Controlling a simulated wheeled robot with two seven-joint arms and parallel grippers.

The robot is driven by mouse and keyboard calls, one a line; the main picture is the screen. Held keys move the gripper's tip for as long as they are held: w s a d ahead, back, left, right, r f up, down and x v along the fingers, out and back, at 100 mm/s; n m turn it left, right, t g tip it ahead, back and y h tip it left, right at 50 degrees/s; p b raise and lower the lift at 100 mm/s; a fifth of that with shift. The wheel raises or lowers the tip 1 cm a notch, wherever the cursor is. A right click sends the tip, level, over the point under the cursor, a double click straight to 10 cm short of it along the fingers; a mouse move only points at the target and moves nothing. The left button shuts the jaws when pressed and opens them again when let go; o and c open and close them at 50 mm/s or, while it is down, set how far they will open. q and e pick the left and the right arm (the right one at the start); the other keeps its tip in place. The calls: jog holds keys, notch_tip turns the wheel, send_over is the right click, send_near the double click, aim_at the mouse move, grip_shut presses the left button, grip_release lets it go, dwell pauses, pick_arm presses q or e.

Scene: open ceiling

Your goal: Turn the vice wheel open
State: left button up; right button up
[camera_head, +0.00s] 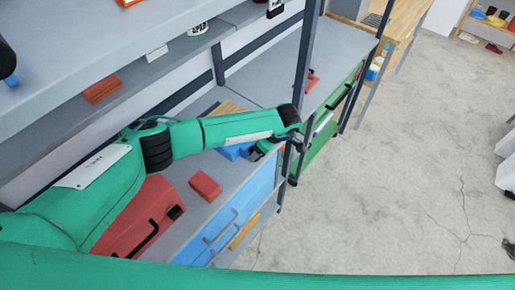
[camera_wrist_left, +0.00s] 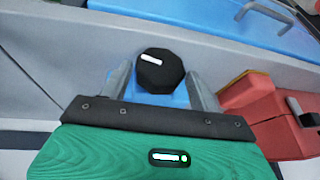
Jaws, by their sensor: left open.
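The vice (camera_head: 236,151) is blue and sits on the grey workbench in the head view, partly hidden by my left arm. In the left wrist view, a black many-sided wheel (camera_wrist_left: 160,71) with a white mark faces the camera, with a blue part (camera_wrist_left: 165,99) just in front of it. My left gripper (camera_wrist_left: 160,84) is open, with one grey finger on each side of the wheel and the blue part. I cannot tell whether the fingers touch them. In the head view the fingertips are mostly hidden by the wrist. My right gripper is out of view.
A red toolbox (camera_head: 136,219) and a small red box (camera_head: 205,186) lie on the bench. Blue drawers (camera_head: 232,213) with grey handles form its front. A dark shelf post (camera_head: 305,68) rises close to my left wrist. The floor (camera_head: 380,190) at right is clear.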

pick_arm(q)
jog(key=shift+x, duration=0.85)
jog(key=shift+a+f, duration=0.1)
jog(key=shift+f, duration=0.25)
jog(key=shift+w, duration=0.1)
jog(key=c, duration=0.7)
jog(key=shift+t+h, duration=0.4)
jog(key=shift+t, duration=0.2)
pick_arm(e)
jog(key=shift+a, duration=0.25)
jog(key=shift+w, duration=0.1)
pick_arm(q)
jog(key=o, duration=0.6)
jog(key=shift+o, duration=0.5)
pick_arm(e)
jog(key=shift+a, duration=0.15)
pick_arm(q)
jog(key=shift+r, duration=0.1)
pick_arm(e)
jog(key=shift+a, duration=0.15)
